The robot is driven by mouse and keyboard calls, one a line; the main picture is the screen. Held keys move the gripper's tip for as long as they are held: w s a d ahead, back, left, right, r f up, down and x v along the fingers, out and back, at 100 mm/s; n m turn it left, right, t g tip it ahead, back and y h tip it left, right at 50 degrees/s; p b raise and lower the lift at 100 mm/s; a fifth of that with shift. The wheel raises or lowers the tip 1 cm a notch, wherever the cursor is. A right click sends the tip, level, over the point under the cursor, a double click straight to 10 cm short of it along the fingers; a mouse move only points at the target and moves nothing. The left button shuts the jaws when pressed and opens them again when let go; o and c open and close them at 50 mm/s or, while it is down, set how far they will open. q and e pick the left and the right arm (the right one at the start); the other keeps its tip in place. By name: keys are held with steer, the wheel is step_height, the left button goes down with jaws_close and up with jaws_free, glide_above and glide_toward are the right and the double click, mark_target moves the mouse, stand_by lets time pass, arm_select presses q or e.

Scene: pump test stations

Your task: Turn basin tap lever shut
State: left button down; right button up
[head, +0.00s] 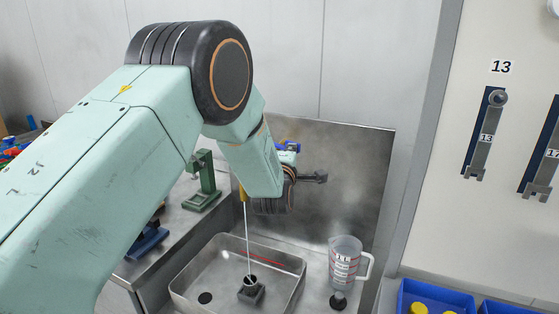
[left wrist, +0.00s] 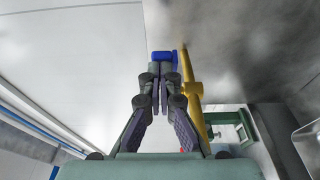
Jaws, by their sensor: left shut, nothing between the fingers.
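In the left wrist view my left gripper (left wrist: 162,72) is shut with nothing between its fingers. The blue tap lever (left wrist: 161,56) is right at its fingertips; whether they touch it I cannot tell. The yellow tap body (left wrist: 190,92) runs close beside the right finger. My right gripper is not in view.
A green stand (head: 204,185) is on the bench at left. Numbered wrenches (head: 486,135) hang at right above blue bins (head: 430,293). A metal splash wall is close behind.

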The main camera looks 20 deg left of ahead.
mark_target(300, 148)
arm_select(q)
steer(key=shift+w+d+b, duration=0.35)
steer(key=shift+w+b, duration=0.2)
steer(key=shift+w, duration=0.1)
steer(key=shift+w+d+b, duration=0.35)
steer(key=shift+w+b, duration=0.2)
steer(key=shift+w, duration=0.2)
steer(key=shift+f, duration=0.1)
